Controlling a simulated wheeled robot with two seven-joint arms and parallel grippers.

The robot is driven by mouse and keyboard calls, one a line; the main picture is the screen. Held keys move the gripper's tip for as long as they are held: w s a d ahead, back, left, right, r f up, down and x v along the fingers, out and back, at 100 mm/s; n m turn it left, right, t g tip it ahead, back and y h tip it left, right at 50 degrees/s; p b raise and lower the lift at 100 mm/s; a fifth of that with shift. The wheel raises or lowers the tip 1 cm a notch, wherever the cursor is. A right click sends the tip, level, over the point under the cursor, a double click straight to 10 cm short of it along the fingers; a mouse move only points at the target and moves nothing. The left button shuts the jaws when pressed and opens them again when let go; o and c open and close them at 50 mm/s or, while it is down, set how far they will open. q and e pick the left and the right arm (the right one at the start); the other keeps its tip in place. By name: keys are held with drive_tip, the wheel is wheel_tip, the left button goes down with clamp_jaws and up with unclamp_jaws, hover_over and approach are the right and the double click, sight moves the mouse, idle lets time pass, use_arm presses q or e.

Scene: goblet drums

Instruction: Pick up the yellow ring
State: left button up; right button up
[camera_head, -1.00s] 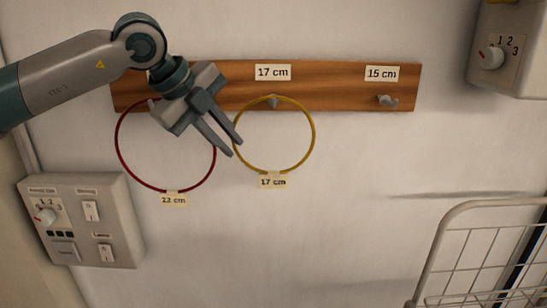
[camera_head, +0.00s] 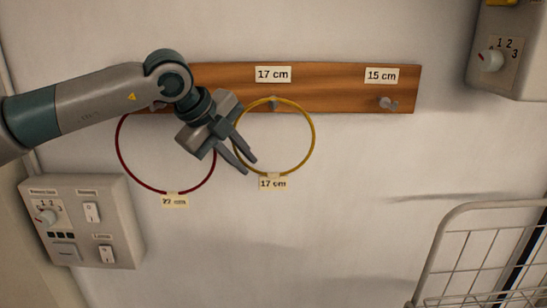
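The yellow ring (camera_head: 315,140) hangs from the middle peg (camera_head: 273,103) of the wooden wall rack, with a 17 cm tag (camera_head: 272,184) at its bottom. My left gripper (camera_head: 249,166) is at the ring's lower left side. Its two fingers point down and right, with a gap between them, and overlap the ring's left edge in the picture. I cannot tell whether they touch the ring or whether the band lies between them. The ring still hangs on its peg. My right gripper is not in view.
A larger red ring (camera_head: 121,157) with a 22 cm tag hangs at the left, partly behind my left gripper and arm. The right peg (camera_head: 388,103), labelled 15 cm, is empty. A control panel (camera_head: 120,222) is at lower left, a wire basket (camera_head: 432,262) at lower right.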

sight(242, 115)
use_arm(q)
drive_tip(key=shift+w+d+f, duration=0.15)
drive_tip(key=shift+d+f, duration=0.05)
drive_tip(key=shift+f, duration=0.15)
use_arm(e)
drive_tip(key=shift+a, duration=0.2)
use_arm(q)
clamp_jaws()
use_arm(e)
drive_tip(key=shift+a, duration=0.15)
use_arm(q)
drive_tip(key=shift+r, duration=0.15)
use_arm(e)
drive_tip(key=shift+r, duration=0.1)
